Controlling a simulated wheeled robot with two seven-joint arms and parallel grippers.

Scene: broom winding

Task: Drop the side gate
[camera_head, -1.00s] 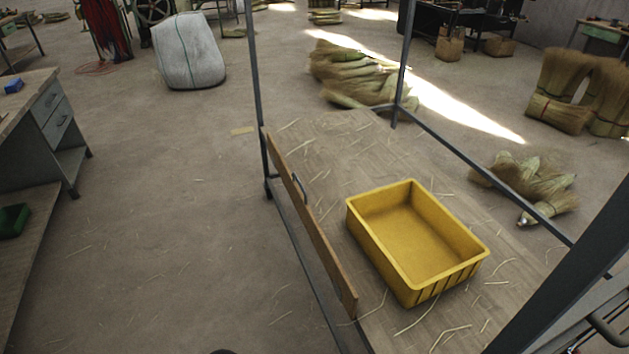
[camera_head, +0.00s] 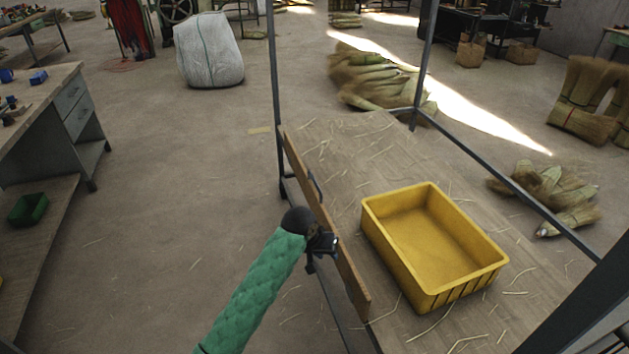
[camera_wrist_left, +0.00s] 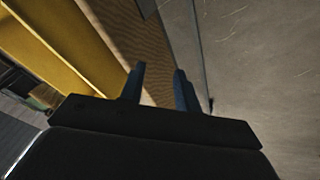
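The side gate (camera_head: 346,266) is a long brown wooden board, standing upright along the left side of the cart deck. A dark handle (camera_head: 315,188) is fixed to it, towards its far end. My left gripper (camera_head: 328,243) is over the board's top edge, nearer than the handle. In the left wrist view its two fingers (camera_wrist_left: 160,88) are apart, with part of the board seen beyond and between them. Whether they touch the board cannot be told. My right gripper is not in view.
A yellow tray (camera_head: 373,215) stands on the straw-strewn deck (camera_head: 335,145), right of the gate. Cart posts (camera_head: 275,75) rise at the corners. Floor left of the cart is open, with a workbench (camera_head: 75,105) further left. Broom bundles (camera_head: 372,80) lie beyond.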

